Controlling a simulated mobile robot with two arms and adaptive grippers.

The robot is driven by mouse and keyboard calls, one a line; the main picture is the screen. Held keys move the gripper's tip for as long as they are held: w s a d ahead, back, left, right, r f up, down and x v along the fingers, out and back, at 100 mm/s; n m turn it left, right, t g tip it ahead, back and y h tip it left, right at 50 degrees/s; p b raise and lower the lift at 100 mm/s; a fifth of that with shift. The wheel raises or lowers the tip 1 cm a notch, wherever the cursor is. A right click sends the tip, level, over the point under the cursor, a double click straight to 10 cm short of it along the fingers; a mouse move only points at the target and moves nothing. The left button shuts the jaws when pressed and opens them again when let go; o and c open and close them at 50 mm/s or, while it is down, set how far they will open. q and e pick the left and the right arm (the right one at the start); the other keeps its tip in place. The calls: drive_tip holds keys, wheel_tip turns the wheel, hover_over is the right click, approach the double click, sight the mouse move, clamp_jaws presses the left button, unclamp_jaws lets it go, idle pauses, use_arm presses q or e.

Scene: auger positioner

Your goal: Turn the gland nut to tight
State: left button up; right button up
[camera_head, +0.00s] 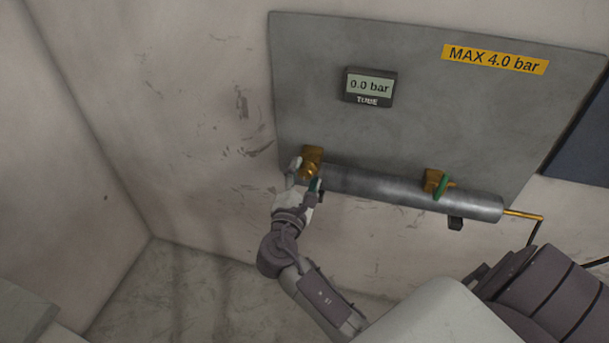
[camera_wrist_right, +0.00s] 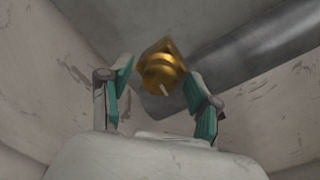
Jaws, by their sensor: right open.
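The brass gland nut (camera_head: 312,168) sits at the left end of a grey metal tube (camera_head: 400,188) on the wall panel. In the right wrist view the nut (camera_wrist_right: 159,73) is round and brass, with a small pale mark on its face and an angular brass body behind it. My right gripper (camera_head: 306,174) is open in front of the nut. In the wrist view its two green-padded fingers (camera_wrist_right: 160,88) stand on either side of the nut, with visible gaps; I cannot tell whether the tips reach past its face. My left gripper is not in view.
A display (camera_head: 369,87) on the grey panel (camera_head: 450,115) reads 0.0 bar, labelled TUBE. A yellow label (camera_head: 495,59) reads MAX 4.0 bar. A brass fitting with a green handle (camera_head: 441,186) sits on the tube. A thin brass rod (camera_head: 523,214) sticks out at its right end.

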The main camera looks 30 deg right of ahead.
drive_tip(key=shift+s+a, duration=0.1)
drive_tip(key=shift+a, duration=0.05)
drive_tip(key=v, duration=1.1)
drive_tip(key=shift+s+a, duration=0.2)
drive_tip(key=shift+a, duration=0.15)
drive_tip(key=shift+f, duration=0.1)
drive_tip(key=s+a+f+g+y+p, duration=0.1)
drive_tip(key=s+f+g+y, duration=0.15)
drive_tip(key=f, duration=0.85)
drive_tip(key=s+a+f+g+y+p, duration=0.15)
drive_tip(key=f+y, duration=0.25)
drive_tip(key=f, duration=0.7)
drive_tip(key=s+a+f+g+y, duration=0.1)
drive_tip(key=s+a+f+y, duration=0.15)
drive_tip(key=f, duration=0.95)
drive_tip(key=s+d+f+m+g+y+p, duration=0.1)
drive_tip(key=s+f+m, duration=0.3)
drive_tip(key=s, duration=0.5)
drive_tip(key=s+d+f+m+g+y+p, duration=0.1)
drive_tip(key=s+f+m, duration=0.4)
drive_tip(key=s, duration=0.5)
drive_tip(key=s+d+f+m+g+y+p, duration=0.1)
drive_tip(key=s+d+f+m+g+y, duration=0.1)
drive_tip(key=s+f, duration=0.4)
drive_tip(key=s+d+m+g, duration=0.1)
drive_tip(key=s+m+g, duration=0.1)
drive_tip(key=s, duration=0.2)
drive_tip(key=shift+s+d+f+m+y, duration=0.2)
drive_tip(key=shift+d+f+m+y, duration=0.1)
drive_tip(key=shift+f, duration=0.1)
